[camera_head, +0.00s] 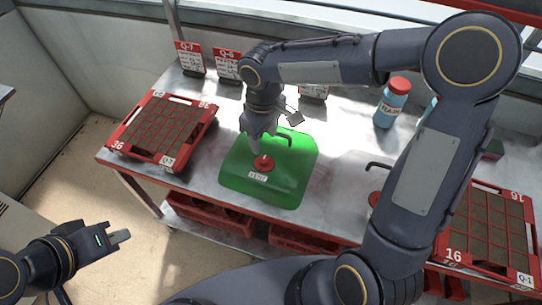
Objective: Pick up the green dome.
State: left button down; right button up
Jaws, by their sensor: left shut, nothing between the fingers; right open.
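The green dome (285,187) is a translucent, box-like cover on the middle of the metal bench. A red round part (263,163), a dark bent handle and a white label show on or through it. My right gripper (254,150) points down at the dome's back left part and is open. Whether its fingers touch the dome cannot be told. My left gripper (122,238) is shut and empty, low at the left, away from the bench and the dome.
A red seed tray (116,143) with brown cells sits left on the bench (206,172). Another red tray (446,263) is at the right. Blue bottles (386,115) and label cards (188,58) stand along the back. Red crates (221,220) are underneath. My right arm hides much of the right side.

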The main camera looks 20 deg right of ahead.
aim_at(264, 159)
jog(key=shift+w+a+f, duration=0.15)
jog(key=shift+a+f, duration=0.15)
jog(key=shift+f, duration=0.05)
jog(key=f, duration=0.6)
jog(key=shift+s+d+f, duration=0.15)
jog(key=shift+s+d, duration=0.05)
jog(key=shift+s, duration=0.15)
jog(key=shift+f, duration=0.6)
grip_shut()
